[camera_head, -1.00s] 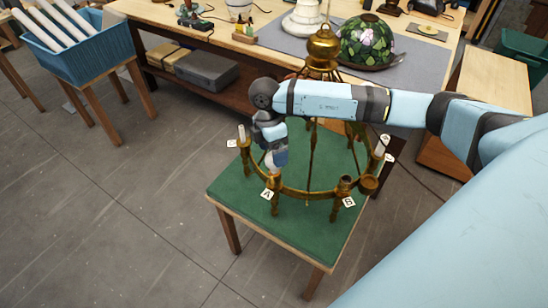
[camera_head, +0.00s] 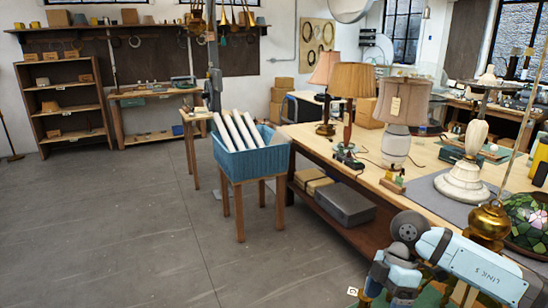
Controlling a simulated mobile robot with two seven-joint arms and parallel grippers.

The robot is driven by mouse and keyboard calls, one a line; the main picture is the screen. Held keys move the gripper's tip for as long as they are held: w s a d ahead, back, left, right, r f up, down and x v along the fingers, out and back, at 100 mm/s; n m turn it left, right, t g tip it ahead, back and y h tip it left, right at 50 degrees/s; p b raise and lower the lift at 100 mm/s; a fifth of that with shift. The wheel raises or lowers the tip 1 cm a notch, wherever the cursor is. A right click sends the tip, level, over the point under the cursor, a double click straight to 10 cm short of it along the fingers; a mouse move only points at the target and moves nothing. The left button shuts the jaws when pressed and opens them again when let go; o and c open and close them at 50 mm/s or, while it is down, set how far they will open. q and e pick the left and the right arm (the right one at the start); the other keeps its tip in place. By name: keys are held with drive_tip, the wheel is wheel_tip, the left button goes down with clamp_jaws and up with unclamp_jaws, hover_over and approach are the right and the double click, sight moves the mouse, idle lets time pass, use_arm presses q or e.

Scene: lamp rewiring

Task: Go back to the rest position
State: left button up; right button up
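My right arm (camera_head: 465,263) reaches in from the lower right, with its wrist (camera_head: 398,277) at the bottom edge. The fingers of the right gripper are below the picture, so their state does not show. My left gripper is not in view. The brass chandelier is mostly cut off. Its round gold hub (camera_head: 490,222) shows behind my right arm, and a small white lettered tag (camera_head: 352,291) shows at the bottom edge beside the wrist.
A long wooden workbench (camera_head: 310,143) with several lamps runs along the right. A blue bin (camera_head: 253,163) of white tubes stands left of it on wooden legs. A grey case (camera_head: 345,203) lies on the bench's lower shelf. The floor (camera_head: 120,225) at left is clear.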

drive_tip(key=s+a+n+t+y, duration=0.1)
drive_tip(key=s+a+y, duration=0.3)
drive_tip(key=a+y, duration=0.45)
drive_tip(key=s+a+n+t+y, duration=0.1)
drive_tip(key=s+a+n+y, duration=0.15)
drive_tip(key=a+y, duration=0.6)
drive_tip(key=s+d+f+m+t+h, duration=0.1)
drive_tip(key=d+f+m+t+h, duration=0.5)
drive_tip(key=f+m+t+h, duration=0.85)
drive_tip(key=s+d+f+m+g+h, duration=0.2)
drive_tip(key=s+d+f+m, duration=0.2)
drive_tip(key=s+f, duration=0.6)
drive_tip(key=shift+s+d+m, duration=0.35)
drive_tip(key=shift+s+m, duration=0.05)
drive_tip(key=shift+s, duration=0.7)
drive_tip(key=shift+h, duration=0.25)
